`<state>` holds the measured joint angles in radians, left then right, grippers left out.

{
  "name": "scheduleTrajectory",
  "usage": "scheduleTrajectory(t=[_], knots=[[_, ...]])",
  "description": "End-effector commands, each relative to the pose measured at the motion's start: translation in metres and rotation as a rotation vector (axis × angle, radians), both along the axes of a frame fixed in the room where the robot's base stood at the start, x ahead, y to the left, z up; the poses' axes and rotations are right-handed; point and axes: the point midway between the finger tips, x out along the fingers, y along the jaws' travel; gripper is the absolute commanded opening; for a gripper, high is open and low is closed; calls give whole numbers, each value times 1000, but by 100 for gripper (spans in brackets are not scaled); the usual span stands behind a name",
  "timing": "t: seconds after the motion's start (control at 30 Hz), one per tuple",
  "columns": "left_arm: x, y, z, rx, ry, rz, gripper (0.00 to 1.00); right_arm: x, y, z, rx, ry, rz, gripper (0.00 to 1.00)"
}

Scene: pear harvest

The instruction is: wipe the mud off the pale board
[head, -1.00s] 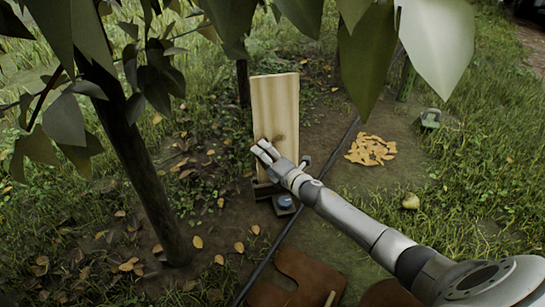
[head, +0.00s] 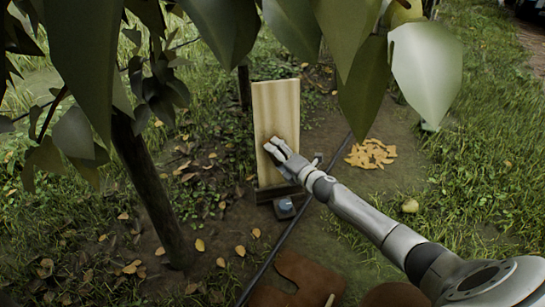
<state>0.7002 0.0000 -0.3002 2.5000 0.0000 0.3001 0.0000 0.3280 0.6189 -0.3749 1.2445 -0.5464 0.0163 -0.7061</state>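The pale board (head: 276,104) stands upright near the middle of the head view, in a dark base (head: 270,193). My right gripper (head: 274,149) reaches in from the lower right, its fingertips at the lower middle of the board's face. Whether the fingertips touch the board cannot be told. A small dark smudge shows at the fingertips, mostly hidden by them. Whether the fingers hold anything is too small to tell. My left gripper is not in view.
A small dark block with a bluish top (head: 285,206) sits before the board's base. A tree trunk (head: 155,195) stands at left, and leaves (head: 425,65) hang across the top. Orange-brown pieces (head: 370,153) lie heaped on bare soil. A pear (head: 410,206) lies in grass.

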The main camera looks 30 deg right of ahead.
Motion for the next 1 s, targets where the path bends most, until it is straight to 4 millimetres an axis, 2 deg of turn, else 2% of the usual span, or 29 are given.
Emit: scheduleTrajectory(t=[0.5, 0.77, 1.0], knots=[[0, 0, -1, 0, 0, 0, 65, -10, -35, 0, -3, 1, -5, 65], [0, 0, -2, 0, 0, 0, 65, -12, -44, 1, -2, -1, -4, 65], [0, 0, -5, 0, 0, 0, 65, -16, -63, 0, -3, 0, -4, 65]])
